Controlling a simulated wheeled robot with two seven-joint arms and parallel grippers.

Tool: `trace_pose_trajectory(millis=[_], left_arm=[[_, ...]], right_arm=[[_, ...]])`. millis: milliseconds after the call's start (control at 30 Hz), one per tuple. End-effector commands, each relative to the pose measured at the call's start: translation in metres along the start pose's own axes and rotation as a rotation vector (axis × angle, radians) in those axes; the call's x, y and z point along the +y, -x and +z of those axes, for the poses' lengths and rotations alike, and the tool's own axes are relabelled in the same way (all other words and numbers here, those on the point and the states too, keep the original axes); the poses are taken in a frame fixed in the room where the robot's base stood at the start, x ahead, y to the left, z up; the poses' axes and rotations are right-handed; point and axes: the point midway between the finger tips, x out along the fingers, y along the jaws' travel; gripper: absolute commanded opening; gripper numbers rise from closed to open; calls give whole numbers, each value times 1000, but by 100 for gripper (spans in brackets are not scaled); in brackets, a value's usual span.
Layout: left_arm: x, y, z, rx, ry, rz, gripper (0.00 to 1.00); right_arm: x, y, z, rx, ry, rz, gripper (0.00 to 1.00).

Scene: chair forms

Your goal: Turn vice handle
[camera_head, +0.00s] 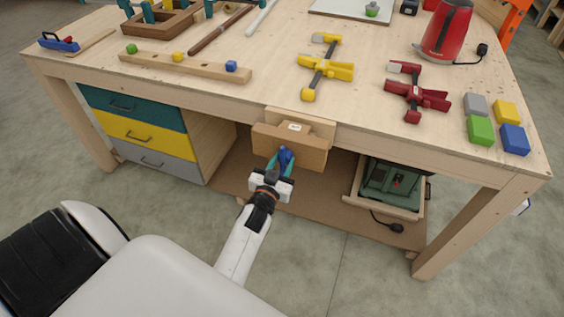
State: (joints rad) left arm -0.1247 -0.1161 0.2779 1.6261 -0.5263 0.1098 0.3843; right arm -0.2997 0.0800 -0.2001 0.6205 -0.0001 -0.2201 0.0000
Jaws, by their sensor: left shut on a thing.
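The wooden vice (305,146) is mounted on the front edge of the workbench, with a small white label on its top. Its blue handle (285,155) sticks out at the front of the vice. My left gripper (280,163) is at the front of the vice, its teal fingers on either side of the blue handle and shut on it. The fingers and gripper body hide the lower part of the handle. My right gripper is not in view.
The workbench (270,95) holds a yellow clamp (325,68), a red clamp (415,92), colored blocks (480,131), a red kettle (446,32) and a wooden strip (185,66). Drawers (137,112) stand below left; a green tool case (392,183) sits below right.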

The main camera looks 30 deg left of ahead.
Motion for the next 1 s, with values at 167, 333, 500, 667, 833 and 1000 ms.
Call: trace_pose_trajectory(millis=[167, 333, 500, 667, 833, 1000], left_arm=[[-1, 2, -4, 9, -158, -1, 12], [-1, 2, -4, 8, -214, -1, 12], [-1, 2, -4, 9, -218, -2, 12], [-1, 2, -4, 9, -216, -2, 12], [-1, 2, -4, 9, -215, -2, 12], [-1, 2, -4, 9, -214, -2, 12]], right_arm=[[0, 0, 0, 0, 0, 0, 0], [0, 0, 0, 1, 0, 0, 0], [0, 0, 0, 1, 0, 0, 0], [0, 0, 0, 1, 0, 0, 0], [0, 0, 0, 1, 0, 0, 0], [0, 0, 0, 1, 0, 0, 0]])
